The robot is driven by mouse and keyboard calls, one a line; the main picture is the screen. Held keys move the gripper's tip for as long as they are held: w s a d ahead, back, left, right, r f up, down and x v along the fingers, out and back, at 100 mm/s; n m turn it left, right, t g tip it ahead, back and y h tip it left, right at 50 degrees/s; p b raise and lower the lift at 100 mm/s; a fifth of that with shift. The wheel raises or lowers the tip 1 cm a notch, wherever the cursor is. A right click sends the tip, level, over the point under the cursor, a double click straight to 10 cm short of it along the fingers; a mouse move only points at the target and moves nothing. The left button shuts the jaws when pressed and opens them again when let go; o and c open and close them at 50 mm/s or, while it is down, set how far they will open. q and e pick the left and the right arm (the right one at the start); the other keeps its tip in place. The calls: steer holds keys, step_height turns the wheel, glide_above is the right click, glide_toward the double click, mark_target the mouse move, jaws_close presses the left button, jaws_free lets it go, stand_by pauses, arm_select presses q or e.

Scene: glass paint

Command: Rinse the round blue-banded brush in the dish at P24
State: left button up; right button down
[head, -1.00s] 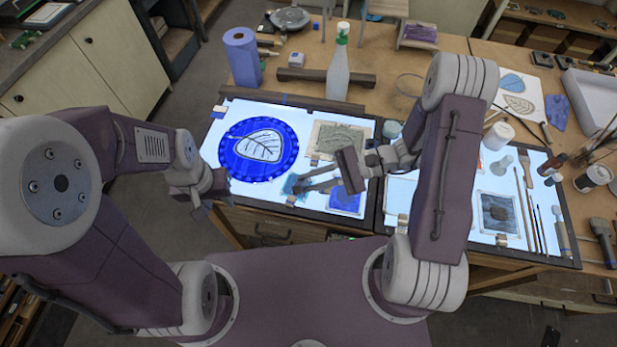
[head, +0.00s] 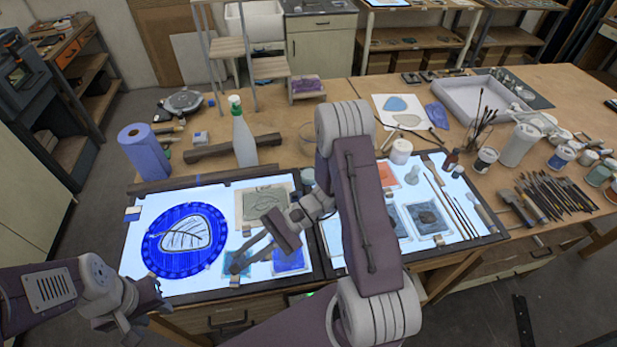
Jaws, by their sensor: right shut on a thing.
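My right gripper (head: 238,266) reaches down and left over the front of the left light panel (head: 200,287). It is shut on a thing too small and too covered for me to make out. Its fingertips are over a teal dish or patch (head: 232,257); I cannot tell whether they touch it. A blue square dish (head: 289,262) lies just right of the fingers. No P24 label is readable, and I cannot identify the blue-banded brush. My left gripper (head: 150,303) is at the lower left, off the panel's front edge; its jaws are unclear.
A blue leaf disc (head: 158,262) lies on the left panel. Behind it stand a blue paper roll (head: 145,152) and a spray bottle (head: 244,142). Several slim brushes (head: 455,208) lie on the right panel. My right arm hides part of both panels.

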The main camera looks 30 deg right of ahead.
stand_by(0.5)
steer(key=w+d+r+m+t+h, duration=0.1)
steer(key=w+d+r+m+t, duration=0.25)
steer(key=w+m+t, duration=0.4)
steer(key=w+d+r+m+t, duration=0.2)
steer(key=w+d+m+t, duration=0.2)
steer(key=w, duration=0.6)
steer(key=w+d+f+m+t+h, duration=0.15)
steer(key=d+m+t+h, duration=0.35)
steer(key=d, duration=0.7)
steer(key=w+d+m+t+h, duration=0.35)
steer(key=d+m+h, duration=0.3)
steer(key=d, duration=0.55)
steer(key=shift+y, duration=0.45)
steer(key=f+b, duration=0.7)
steer(key=f, duration=0.1)
steer(key=shift+s, duration=0.2)
